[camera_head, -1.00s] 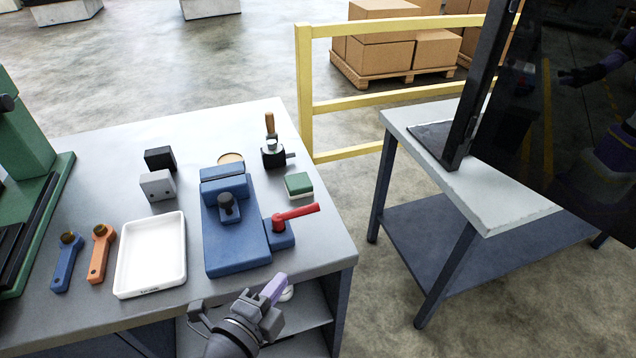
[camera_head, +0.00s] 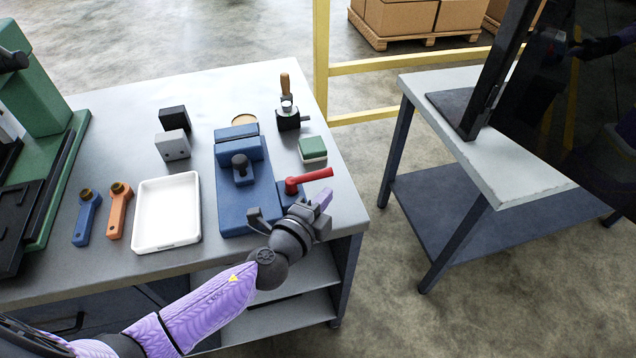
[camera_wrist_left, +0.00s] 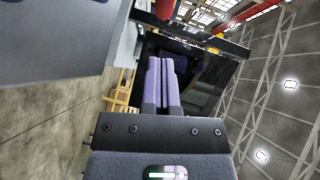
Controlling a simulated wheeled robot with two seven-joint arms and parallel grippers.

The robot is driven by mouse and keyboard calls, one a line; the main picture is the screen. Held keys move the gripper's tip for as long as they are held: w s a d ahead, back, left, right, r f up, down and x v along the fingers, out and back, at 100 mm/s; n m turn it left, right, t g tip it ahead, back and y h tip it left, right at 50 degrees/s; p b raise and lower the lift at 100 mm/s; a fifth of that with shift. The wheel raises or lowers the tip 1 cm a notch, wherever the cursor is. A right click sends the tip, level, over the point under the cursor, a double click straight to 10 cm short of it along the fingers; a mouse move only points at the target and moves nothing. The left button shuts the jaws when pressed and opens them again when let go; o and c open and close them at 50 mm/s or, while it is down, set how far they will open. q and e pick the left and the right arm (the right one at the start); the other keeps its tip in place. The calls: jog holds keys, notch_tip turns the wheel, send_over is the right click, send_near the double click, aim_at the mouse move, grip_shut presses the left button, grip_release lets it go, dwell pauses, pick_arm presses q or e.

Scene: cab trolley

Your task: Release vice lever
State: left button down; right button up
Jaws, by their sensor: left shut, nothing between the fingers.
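The blue vice (camera_head: 237,205) stands on the grey bench, with a dark knob on its near-middle part. Its red lever (camera_head: 312,179) sits on a blue block at the vice's right side and points right in the head view. My left gripper (camera_head: 322,200) is shut and empty, just in front of and below the lever, apparently apart from it. In the left wrist view its purple fingers (camera_wrist_left: 161,85) lie together, and a red piece (camera_wrist_left: 165,8), probably the lever, shows at the top edge. My right gripper is not in view.
A white tray (camera_head: 140,243), orange (camera_head: 118,212) and blue (camera_head: 86,220) handles lie left of the vice. A green-topped block (camera_head: 313,149) and a wooden-handled tool (camera_head: 287,112) stand behind the lever. The bench's right edge is close. A second table (camera_head: 520,185) stands right.

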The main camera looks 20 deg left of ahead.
aim_at(310, 179)
pick_arm(q)
jog(key=shift+w+a+f+b, duration=0.2)
jog(key=shift+w+a, duration=0.2)
jog(key=shift+w, duration=0.2)
jog(key=shift+w+a+f+b, duration=0.2)
jog(key=shift+w+a, duration=0.15)
jog(key=shift+w, duration=0.25)
jog(key=shift+w+a, duration=0.35)
jog(key=shift+w, duration=0.15)
